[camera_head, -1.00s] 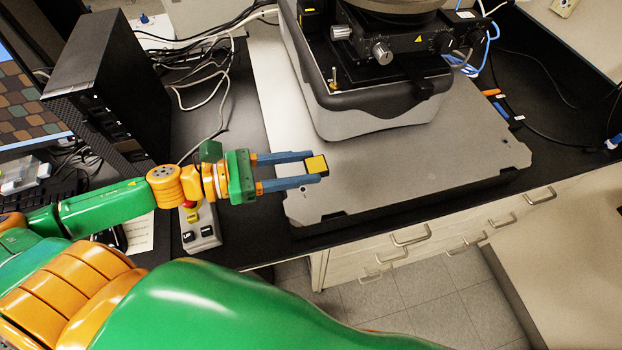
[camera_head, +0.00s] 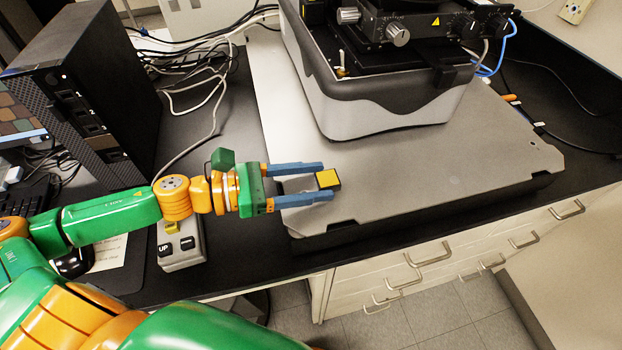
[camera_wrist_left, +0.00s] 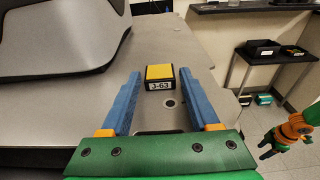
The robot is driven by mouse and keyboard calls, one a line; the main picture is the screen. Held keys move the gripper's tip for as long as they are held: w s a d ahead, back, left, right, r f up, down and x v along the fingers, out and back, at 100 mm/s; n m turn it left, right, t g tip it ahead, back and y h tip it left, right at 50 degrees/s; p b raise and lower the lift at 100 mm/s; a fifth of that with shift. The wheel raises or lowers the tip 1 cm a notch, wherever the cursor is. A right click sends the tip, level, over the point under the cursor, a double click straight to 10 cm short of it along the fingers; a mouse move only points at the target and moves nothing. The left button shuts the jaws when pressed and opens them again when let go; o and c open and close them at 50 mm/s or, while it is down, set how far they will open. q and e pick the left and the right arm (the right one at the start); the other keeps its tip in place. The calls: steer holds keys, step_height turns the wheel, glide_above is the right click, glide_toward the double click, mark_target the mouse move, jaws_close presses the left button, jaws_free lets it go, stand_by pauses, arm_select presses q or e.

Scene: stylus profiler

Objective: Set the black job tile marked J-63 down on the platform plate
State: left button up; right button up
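The black job tile (camera_head: 328,180) has a yellow top and lies flat on the grey platform plate (camera_head: 440,178), near its left front corner. In the left wrist view the tile (camera_wrist_left: 160,77) shows its white J-63 label facing me. My left gripper (camera_head: 327,181) is open, with its blue fingertips on either side of the tile's near part. The left wrist view shows a gap between the tile and each finger of this gripper (camera_wrist_left: 159,75). A green and orange arm, seemingly my right one, shows at the right edge there; its gripper's state is unclear.
The profiler instrument (camera_head: 385,100) stands on the plate behind the tile. A control box with buttons (camera_head: 182,246) is beside my left wrist. A black computer tower (camera_head: 85,95) and loose cables are at left. The plate right of the tile is clear.

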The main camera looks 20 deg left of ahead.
arm_select(q)
steer(key=shift+o, duration=0.5)
steer(key=shift+r+p, duration=0.25)
steer(key=shift+p, duration=0.05)
steer(key=shift+p+v, duration=0.35)
steer(key=shift+v, duration=0.85)
steer(key=p+v, duration=0.5)
steer(key=v, duration=0.4)
steer(key=shift+s+a, duration=0.15)
steer(key=shift+a, duration=0.15)
